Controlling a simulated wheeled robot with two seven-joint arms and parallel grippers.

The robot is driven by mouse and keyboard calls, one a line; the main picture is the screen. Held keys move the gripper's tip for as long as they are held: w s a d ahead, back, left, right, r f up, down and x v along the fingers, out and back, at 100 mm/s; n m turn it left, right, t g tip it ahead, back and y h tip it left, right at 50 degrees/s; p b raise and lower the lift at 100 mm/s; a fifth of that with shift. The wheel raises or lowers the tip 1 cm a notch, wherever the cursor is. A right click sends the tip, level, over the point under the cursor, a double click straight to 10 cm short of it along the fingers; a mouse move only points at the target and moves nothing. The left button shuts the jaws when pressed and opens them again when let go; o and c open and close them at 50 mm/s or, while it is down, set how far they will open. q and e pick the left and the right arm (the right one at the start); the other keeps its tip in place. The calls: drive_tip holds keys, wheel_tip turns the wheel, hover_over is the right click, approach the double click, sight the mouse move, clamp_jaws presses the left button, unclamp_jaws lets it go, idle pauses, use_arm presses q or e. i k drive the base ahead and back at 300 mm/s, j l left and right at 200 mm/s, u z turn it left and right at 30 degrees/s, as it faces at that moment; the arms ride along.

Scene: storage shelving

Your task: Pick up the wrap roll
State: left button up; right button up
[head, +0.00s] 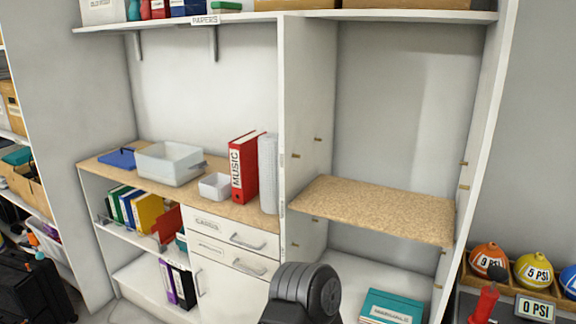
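The wrap roll (268,173) is a pale, textured cylinder, which looks like bubble wrap. It stands upright on the tan countertop, right of the red binder marked MUSIC (244,168) and close to the white upright panel. Its top and front are unobstructed in the head view. Neither of my grippers shows in this view. A black rounded part, which looks like one of my arm links, rises at the bottom centre, below and apart from the roll.
A small white bin (214,186) and a larger translucent tub (170,163) stand left of the binder. Drawers (233,236) sit below the counter. The white divider panel (305,110) separates off a mostly bare tan shelf (375,208) at right.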

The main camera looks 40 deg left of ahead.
sight(268, 144)
drive_tip(key=k+j, duration=0.1)
drive_tip(key=j, duration=1)
drive_tip(key=k+j+z, duration=0.1)
drive_tip(key=j, duration=0.45)
drive_tip(key=k+j, duration=0.15)
drive_tip(key=j, duration=0.4)
